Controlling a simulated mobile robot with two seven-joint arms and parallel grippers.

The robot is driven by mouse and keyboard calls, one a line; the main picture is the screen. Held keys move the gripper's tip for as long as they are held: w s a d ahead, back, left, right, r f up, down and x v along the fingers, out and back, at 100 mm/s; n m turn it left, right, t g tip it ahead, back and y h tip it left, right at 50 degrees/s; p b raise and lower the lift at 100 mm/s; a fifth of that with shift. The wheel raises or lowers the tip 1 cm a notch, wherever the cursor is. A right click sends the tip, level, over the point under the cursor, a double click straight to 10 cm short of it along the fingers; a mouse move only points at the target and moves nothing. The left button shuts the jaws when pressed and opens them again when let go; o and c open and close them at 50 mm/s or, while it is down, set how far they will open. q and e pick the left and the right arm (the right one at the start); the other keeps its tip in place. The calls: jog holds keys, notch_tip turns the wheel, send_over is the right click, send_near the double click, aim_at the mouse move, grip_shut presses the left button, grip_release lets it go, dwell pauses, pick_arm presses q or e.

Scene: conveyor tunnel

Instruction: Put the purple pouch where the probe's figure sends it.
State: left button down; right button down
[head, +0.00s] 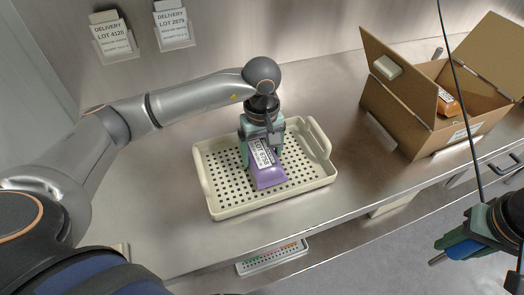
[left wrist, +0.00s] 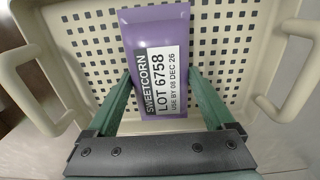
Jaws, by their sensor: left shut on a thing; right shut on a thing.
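The purple pouch (head: 270,179) lies in the cream perforated tray (head: 202,183). Its white label, in the left wrist view (left wrist: 160,50), reads SWEETCORN, LOT 6758, USE BY 08 DEC 26. My left gripper (head: 262,146) comes down over the tray and is shut on the pouch, a finger at each side. My right gripper (head: 442,250) is at the lower right, off the counter's front edge, shut on a small dark thing (head: 437,259), perhaps the probe. A black cable hangs down by this gripper. No probe display or figure is readable.
An open cardboard box (head: 410,125) stands at the right with an orange pack (head: 447,103) inside. Wall cards read DELIVERY LOT 4128 (head: 114,38) and seemingly LOT 2879 (head: 173,25). A pale strip with coloured marks (head: 272,258) is below the counter edge. Counter between tray and box is clear.

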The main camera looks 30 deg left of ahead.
aim_at(262, 153)
pick_arm(q)
jog(key=shift+f, duration=0.15)
grip_release()
notch_tip(262, 153, up, 12)
jog(key=shift+r+b, duration=0.2)
jog(key=shift+b, duration=0.2)
